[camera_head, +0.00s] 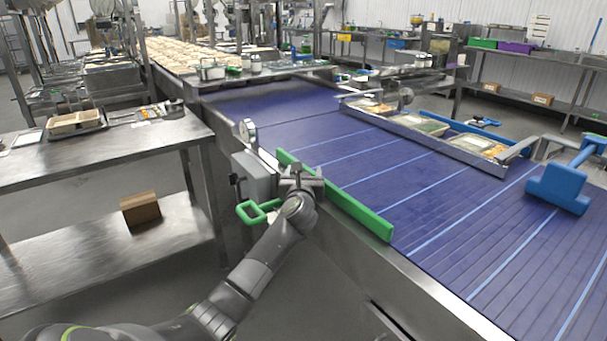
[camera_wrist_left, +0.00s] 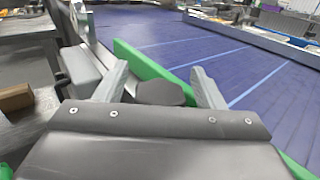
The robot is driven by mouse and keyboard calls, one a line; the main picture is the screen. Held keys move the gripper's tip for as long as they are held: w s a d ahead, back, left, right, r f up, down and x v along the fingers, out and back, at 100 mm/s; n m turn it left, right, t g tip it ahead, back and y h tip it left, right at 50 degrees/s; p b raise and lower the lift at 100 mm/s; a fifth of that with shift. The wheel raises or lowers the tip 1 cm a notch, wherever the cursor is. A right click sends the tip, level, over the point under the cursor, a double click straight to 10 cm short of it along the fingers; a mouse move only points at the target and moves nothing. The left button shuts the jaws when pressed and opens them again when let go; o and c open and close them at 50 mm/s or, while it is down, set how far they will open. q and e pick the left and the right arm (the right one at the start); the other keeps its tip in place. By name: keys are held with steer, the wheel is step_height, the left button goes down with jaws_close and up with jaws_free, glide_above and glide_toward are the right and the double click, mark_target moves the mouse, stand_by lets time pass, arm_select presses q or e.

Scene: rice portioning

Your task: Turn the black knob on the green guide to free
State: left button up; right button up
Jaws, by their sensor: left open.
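The green guide (camera_head: 350,207) is a long upright bar along the near edge of the blue conveyor belt; it also crosses the left wrist view (camera_wrist_left: 142,62). The black knob (camera_wrist_left: 163,94) shows in the left wrist view, in front of the guide. In the head view my left gripper hides it. My left gripper (camera_head: 303,172) is over the conveyor's near edge, beside the guide. In the left wrist view its two grey fingers (camera_wrist_left: 160,80) are spread, one on each side of the knob, with gaps visible. I cannot tell the knob's setting. My right gripper is not in view.
A grey box (camera_head: 254,177) and a green loop handle (camera_head: 258,212) are just left of my gripper. A long tray (camera_head: 445,140) with food containers and a blue paddle-like piece (camera_head: 560,188) are across the belt (camera_head: 400,190).

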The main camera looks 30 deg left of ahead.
arm_select(q)
steer(key=shift+c, duration=0.3)
steer(key=c, duration=0.9)
